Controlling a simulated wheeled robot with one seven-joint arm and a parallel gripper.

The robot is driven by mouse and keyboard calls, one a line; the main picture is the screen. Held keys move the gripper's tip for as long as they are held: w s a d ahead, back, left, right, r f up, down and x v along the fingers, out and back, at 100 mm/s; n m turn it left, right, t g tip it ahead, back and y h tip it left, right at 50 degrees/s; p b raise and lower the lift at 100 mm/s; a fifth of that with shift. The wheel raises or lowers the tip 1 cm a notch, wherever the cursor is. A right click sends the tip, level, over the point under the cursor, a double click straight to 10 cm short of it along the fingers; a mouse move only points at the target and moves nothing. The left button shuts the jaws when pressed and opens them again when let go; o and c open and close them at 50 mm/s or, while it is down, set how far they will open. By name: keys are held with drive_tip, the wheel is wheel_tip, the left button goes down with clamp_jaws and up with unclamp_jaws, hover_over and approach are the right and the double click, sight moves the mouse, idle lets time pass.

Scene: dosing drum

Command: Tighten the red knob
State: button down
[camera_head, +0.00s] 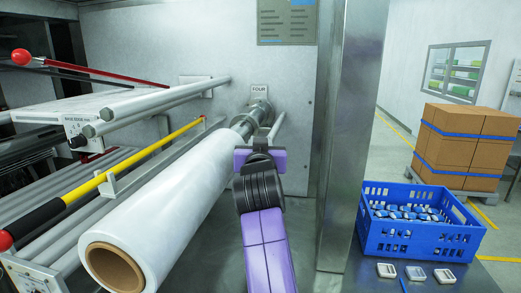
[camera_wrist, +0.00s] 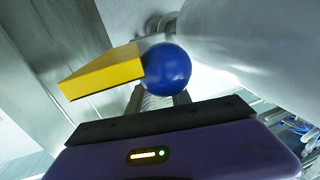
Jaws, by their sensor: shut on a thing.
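Two red ball knobs show in the head view. One red knob (camera_head: 21,57) is on a lever at the upper left. Another red knob (camera_head: 5,241) is at the end of a yellow bar with a black grip at the lower left. My gripper (camera_wrist: 162,92) is far to the right of both, beyond the roll's side near the metal wall. In the wrist view it is shut on a blue ball (camera_wrist: 167,65), with a yellow block (camera_wrist: 101,73) touching or close beside the ball. My arm hides this ball in the head view. No red knob shows in the wrist view.
A large white film roll (camera_head: 165,205) lies left of my arm. A steel post (camera_head: 345,140) stands close on the right. A blue crate (camera_head: 415,235) with small items and several small pieces sit on the right-hand surface. Stacked boxes (camera_head: 460,145) stand behind.

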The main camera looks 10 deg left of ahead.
drive_tip(key=shift+f+m+h+b, duration=0.25)
drive_tip(key=shift+m+h+b, duration=0.55)
drive_tip(key=shift+b, duration=0.55)
drive_tip(key=shift+r+h, duration=0.1)
drive_tip(key=shift+h, duration=0.3)
drive_tip(key=c, duration=1.2)
unclamp_jaws()
drive_tip(key=shift+o, duration=0.2)
drive_tip(key=shift+b, duration=0.3)
drive_tip(key=shift+s+b, duration=0.95)
drive_tip(key=shift+s, duration=2.95)
